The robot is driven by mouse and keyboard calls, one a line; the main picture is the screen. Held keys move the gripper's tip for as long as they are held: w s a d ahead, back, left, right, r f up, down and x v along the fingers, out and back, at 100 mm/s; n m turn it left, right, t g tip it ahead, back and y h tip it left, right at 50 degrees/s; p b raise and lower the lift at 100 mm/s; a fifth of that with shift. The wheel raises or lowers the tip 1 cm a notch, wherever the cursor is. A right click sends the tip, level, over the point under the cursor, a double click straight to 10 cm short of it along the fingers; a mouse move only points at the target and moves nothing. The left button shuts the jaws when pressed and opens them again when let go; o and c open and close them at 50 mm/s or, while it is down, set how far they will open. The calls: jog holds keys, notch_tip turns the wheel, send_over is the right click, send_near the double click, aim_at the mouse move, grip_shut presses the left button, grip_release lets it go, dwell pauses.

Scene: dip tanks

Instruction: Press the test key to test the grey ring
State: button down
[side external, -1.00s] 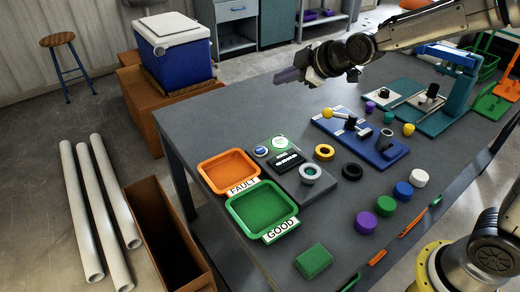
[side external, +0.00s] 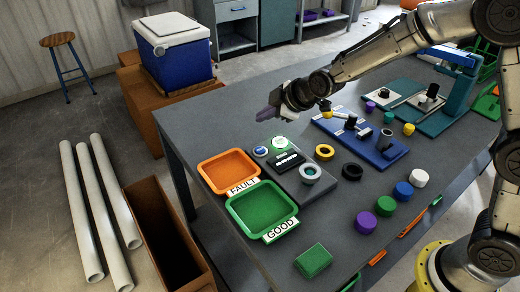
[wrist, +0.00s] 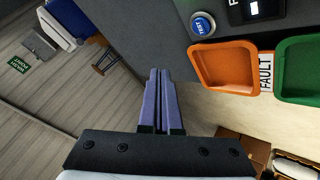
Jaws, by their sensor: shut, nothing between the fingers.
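The grey ring (side external: 310,173) sits on the near end of the dark tester plate (side external: 318,191) on the table. The test key (side external: 260,151) is a round blue button at the plate's far left corner. My gripper (side external: 264,115) is shut and empty, in the air above the table and beyond the key. Its purple fingers (wrist: 158,72) lie together in the wrist view, apart from the key. The grey ring is out of the wrist view.
The orange FAULT tray (side external: 228,171) and green GOOD tray (side external: 262,207) stand left of the tester. A yellow ring (side external: 324,152) and a black ring (side external: 352,171) lie to its right.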

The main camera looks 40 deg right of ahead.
aim_at(264, 151)
jog(key=shift+f, duration=4.05)
jog(key=shift+f, duration=0.1)
jog(key=shift+f, duration=0.3)
jog(key=shift+f, duration=0.45)
jog(key=shift+r, duration=0.85)
jog(key=shift+r, duration=2.5)
